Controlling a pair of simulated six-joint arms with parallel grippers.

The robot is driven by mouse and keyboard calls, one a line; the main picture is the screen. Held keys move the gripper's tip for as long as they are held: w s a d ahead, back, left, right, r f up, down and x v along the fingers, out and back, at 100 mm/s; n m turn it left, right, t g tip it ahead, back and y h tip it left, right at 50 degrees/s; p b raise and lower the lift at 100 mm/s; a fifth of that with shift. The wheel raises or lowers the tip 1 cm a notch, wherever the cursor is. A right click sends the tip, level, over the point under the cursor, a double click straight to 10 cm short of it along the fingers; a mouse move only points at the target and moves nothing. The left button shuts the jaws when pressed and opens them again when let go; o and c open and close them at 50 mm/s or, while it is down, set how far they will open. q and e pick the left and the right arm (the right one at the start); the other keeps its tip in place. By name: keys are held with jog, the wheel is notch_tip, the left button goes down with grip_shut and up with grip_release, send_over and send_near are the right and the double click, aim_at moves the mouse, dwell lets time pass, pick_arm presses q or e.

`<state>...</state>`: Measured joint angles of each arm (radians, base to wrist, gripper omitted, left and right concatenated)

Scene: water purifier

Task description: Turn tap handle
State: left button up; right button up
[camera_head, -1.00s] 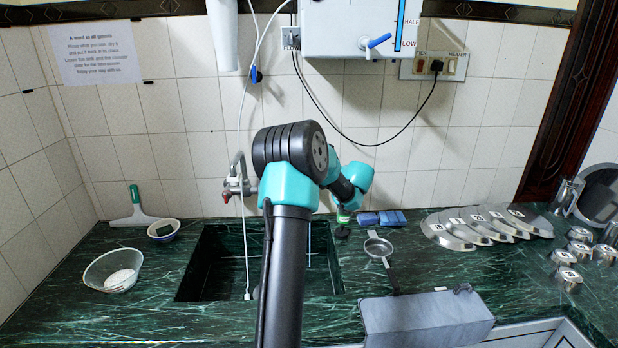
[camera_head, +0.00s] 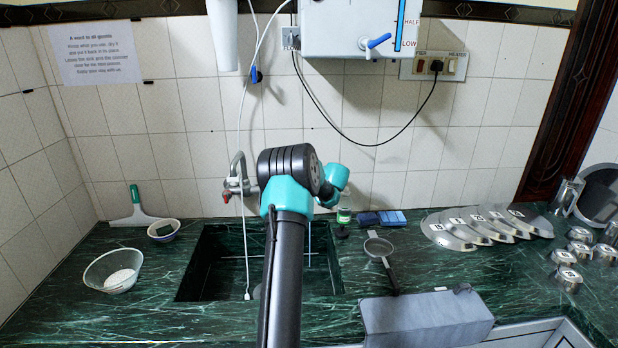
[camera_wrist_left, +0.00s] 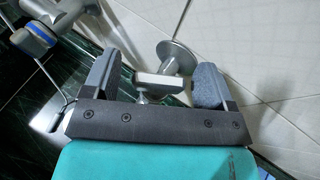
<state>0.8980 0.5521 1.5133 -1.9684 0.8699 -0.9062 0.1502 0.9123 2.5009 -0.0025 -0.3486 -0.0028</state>
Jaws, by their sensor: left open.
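The sink tap (camera_head: 236,186) is a grey metal fitting on the tiled wall behind the sink, with a curved spout and a small red part (camera_head: 226,197) low on its left. My arm covers the area right of it. In the left wrist view, a metal tap body (camera_wrist_left: 160,80) with a round wall flange (camera_wrist_left: 176,57) shows between the fingers of my left gripper (camera_wrist_left: 156,65). The gripper is open, with one finger on each side and gaps visible. Whether a finger touches the metal cannot be told. In the head view my left gripper is hidden behind the arm.
The dark sink (camera_head: 215,270) lies below the tap, with a white hose (camera_head: 245,250) hanging into it. A white purifier (camera_head: 340,25) with a blue tap (camera_head: 376,41) hangs above. A strainer (camera_head: 378,247) and grey block (camera_head: 426,318) lie on the right counter.

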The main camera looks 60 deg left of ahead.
pick_arm(q)
jog(key=c, duration=0.9)
jog(key=shift+m+t, duration=0.6)
jog(key=shift+t, duration=0.1)
jog(key=shift+s+m+t, duration=0.1)
jog(key=shift+m+t, duration=0.9)
jog(key=shift+t, duration=0.1)
jog(key=shift+m+t, duration=1)
jog(key=shift+t, duration=0.1)
jog(key=shift+m+t+h, duration=0.4)
jog(key=shift+t, duration=0.2)
jog(key=o, duration=0.9)
